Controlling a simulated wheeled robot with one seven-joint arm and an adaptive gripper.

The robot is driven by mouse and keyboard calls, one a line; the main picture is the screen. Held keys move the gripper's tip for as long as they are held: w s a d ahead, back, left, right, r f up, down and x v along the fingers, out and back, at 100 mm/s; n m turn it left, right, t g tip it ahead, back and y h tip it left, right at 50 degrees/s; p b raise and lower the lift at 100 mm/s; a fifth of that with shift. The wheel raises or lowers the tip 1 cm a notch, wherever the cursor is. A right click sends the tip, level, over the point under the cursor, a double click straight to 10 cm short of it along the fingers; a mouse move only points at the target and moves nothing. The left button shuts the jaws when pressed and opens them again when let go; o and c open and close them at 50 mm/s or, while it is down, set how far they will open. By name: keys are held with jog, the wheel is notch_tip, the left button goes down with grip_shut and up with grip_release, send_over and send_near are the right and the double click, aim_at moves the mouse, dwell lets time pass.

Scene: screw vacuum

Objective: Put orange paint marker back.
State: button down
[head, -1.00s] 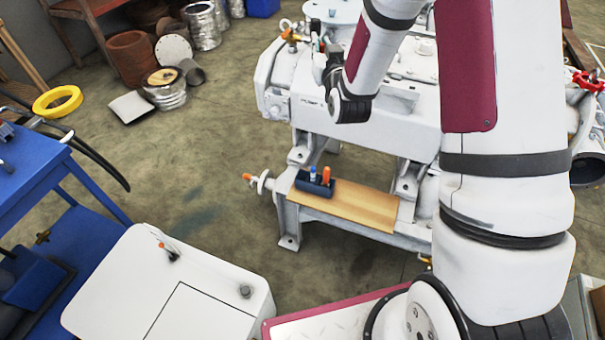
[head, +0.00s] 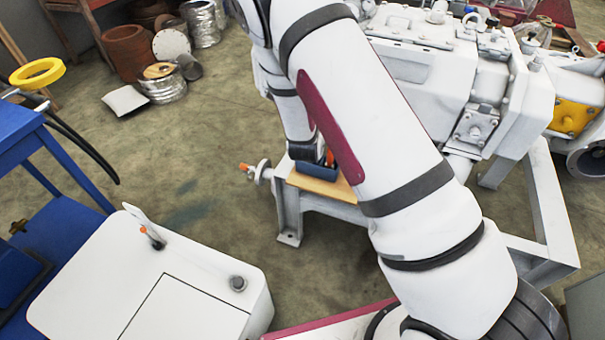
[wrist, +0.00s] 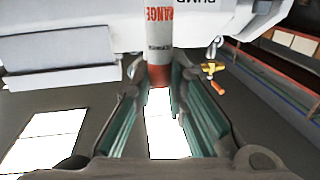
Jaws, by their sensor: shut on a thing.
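A marker (wrist: 159,42) with a pale grey barrel and orange-red lettering, part of which reads "RANGE", stands between the fingertips of my gripper (wrist: 158,75) in the wrist view. My gripper is shut on it. The marker's upper end is cut off by the frame. A dark blue holder (head: 309,174) sits on a wooden board (head: 325,188). An orange-red upright item (head: 331,158) shows at the holder, partly hidden by my arm.
The white pump machine (head: 417,75) stands behind my arm, and its labelled side (wrist: 215,12) fills the top of the wrist view. A brass valve with an orange handle (wrist: 217,88) is to the marker's right. A white cabinet (head: 150,285) stands front left.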

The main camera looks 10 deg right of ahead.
jog(key=w+a+f+m+g+h+b, duration=0.1)
jog(key=a+f+h+b, duration=0.1)
jog(key=f+b, duration=0.7)
jog(key=w+a+f+m+g+h+b, duration=0.1)
jog(key=a+f+b, duration=0.1)
jog(key=f+b, duration=0.7)
notch_tip(320, 180, down, 4)
jog(key=shift+w+a+f+m+h, duration=0.1)
jog(key=shift+w+a+m+h, duration=0.2)
jog(key=shift+m+h, duration=0.1)
jog(key=c, duration=2)
grip_release()
jog(key=shift+f, duration=0.15)
jog(key=shift+o, duration=0.6)
